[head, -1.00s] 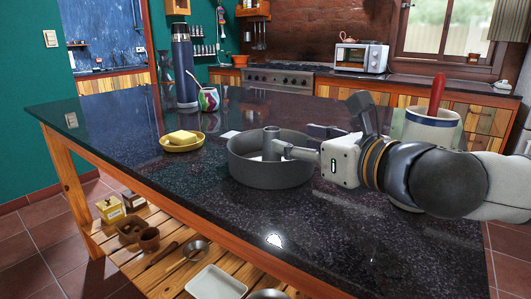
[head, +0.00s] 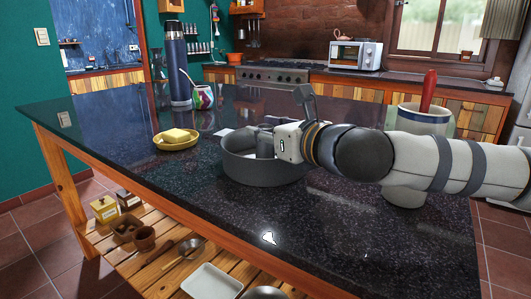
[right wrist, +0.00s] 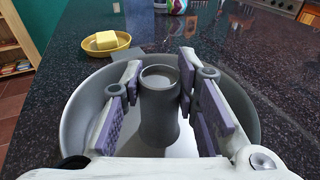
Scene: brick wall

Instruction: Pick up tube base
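The tube base is a grey upright tube (right wrist: 160,112) rising from a pale floor inside a round dark grey pan. Its tube also shows in the head view (head: 265,146), partly covered by my gripper. The pan wall (head: 262,174) rings it on the dark counter. My right gripper (right wrist: 161,75) is over the pan with one finger on each side of the tube. The fingers look open and very close to the tube; I cannot tell whether they touch it. My left gripper is not in view.
A yellow dish (head: 177,140) with a butter-like block stands left of the pan. A tall dark flask (head: 177,65) and a patterned cup (head: 203,97) are behind. A pale crock (head: 424,119) with a red-handled utensil stands right, behind my arm. The counter's front is clear.

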